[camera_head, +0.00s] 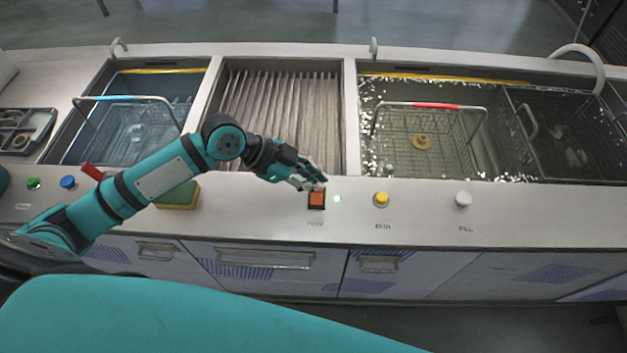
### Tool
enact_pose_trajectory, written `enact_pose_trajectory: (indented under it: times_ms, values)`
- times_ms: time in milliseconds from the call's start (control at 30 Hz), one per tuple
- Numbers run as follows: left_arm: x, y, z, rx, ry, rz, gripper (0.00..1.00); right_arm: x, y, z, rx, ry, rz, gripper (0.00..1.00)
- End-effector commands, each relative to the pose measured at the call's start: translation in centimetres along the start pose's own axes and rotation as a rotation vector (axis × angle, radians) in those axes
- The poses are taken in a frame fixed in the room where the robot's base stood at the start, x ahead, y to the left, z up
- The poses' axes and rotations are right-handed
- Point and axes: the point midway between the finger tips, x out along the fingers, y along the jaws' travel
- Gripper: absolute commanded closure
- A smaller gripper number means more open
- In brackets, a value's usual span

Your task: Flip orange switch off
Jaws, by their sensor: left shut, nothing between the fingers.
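The orange switch (316,200) is a small square rocker in a dark frame on the front ledge of the white counter. A small green light (337,199) glows just to its right. My left gripper (318,184) is shut and empty, with its fingertips right at the far edge of the switch; I cannot tell if they touch it. The fingertips hide part of the switch's far side, and its rocker position is too small to tell. My right gripper does not show.
A yellow knob (381,199) and a white knob (463,199) stand right of the switch. Behind are a tank with a red-handled basket (436,106), a ribbed drainboard (285,105) and a blue-handled basket (123,98). A yellow-green sponge (178,197) lies beside my left arm.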

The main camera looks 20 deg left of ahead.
Motion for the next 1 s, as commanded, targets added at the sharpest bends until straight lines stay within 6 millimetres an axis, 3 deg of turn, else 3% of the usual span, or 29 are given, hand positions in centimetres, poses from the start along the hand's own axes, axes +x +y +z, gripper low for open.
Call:
enact_pose_trajectory:
  times_ms: [233,567,700,1000]
  values:
    - [1.6,0.1,1.6,-0.001,0.000,0.000,1.00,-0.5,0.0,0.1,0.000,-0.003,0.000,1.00]
    - [1.7,0.1,1.8,0.000,0.001,0.000,1.00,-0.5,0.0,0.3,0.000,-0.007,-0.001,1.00]
    - [2.6,-0.5,2.6,-0.012,0.000,0.010,1.00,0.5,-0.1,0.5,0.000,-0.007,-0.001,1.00]
    - [2.3,-0.1,2.4,-0.011,-0.002,0.012,1.00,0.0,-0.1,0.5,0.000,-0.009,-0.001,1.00]
